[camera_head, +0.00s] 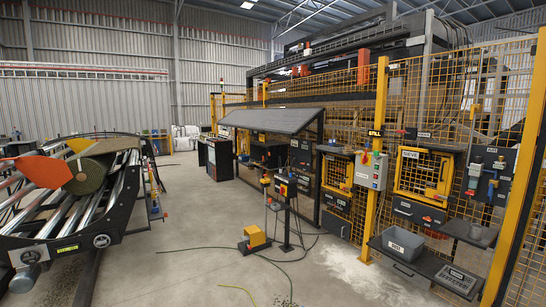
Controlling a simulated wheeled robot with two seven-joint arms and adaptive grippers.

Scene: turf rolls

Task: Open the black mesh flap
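A large dark panel (275,120) juts out like an awning over the machine bay at the middle; whether it is mesh is too fine to tell. Two small yellow-framed mesh doors are on the fence: one (424,174) at the right looks closed, the other (337,174) stands left of the grey control box (371,170). I cannot tell for certain which part is the black mesh flap. Neither of my grippers is in view.
A roller conveyor (75,200) with a turf roll (88,175) stands at the left. A yellow foot pedal (255,238), a pedestal control post (287,205) and cables are on the concrete floor. A grey bin (402,244) sits on a low shelf. Open floor lies between.

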